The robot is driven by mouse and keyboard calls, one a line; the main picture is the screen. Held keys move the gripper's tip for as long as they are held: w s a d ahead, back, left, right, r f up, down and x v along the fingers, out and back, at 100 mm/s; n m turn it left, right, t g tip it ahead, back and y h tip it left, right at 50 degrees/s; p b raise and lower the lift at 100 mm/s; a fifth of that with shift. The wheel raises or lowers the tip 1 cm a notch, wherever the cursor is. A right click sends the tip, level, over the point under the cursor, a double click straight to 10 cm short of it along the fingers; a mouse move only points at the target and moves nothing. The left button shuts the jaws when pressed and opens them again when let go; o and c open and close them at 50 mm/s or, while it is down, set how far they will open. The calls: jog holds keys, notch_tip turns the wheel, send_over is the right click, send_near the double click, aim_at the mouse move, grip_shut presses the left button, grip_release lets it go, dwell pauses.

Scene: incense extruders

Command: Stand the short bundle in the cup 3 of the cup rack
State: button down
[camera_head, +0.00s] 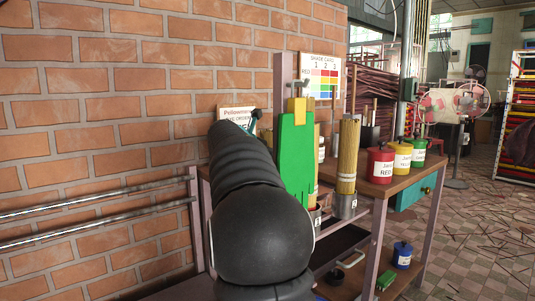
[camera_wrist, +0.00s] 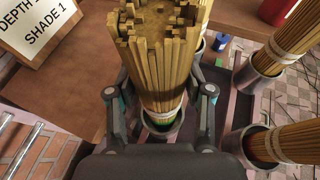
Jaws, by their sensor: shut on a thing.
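My gripper (camera_wrist: 162,98) is shut on a tan stick bundle (camera_wrist: 160,65) with a pale band low on it. The bundle's lower end, with a little green, shows within the rim of a metal cup (camera_wrist: 178,129); I cannot tell how deep it sits. Two other banded bundles (camera_wrist: 297,37) (camera_wrist: 297,143) stand in metal cups at the right of the wrist view. In the head view, a tall bundle (camera_head: 348,153) stands in a numbered cup (camera_head: 344,206) at the bench's front edge. My arm hides the gripper there. The cup numbers are too small to read surely.
Red (camera_head: 380,165), yellow (camera_head: 402,156) and green (camera_head: 419,151) canisters stand on the wooden bench (camera_head: 372,187) at the right. A brick wall (camera_head: 90,110) with rails lies left. A depth card (camera_wrist: 38,28) shows upper left.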

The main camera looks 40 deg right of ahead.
jog(key=shift+c, duration=1.8)
grip_release()
jog(key=v, duration=1.2)
jog(key=shift+r, duration=0.1)
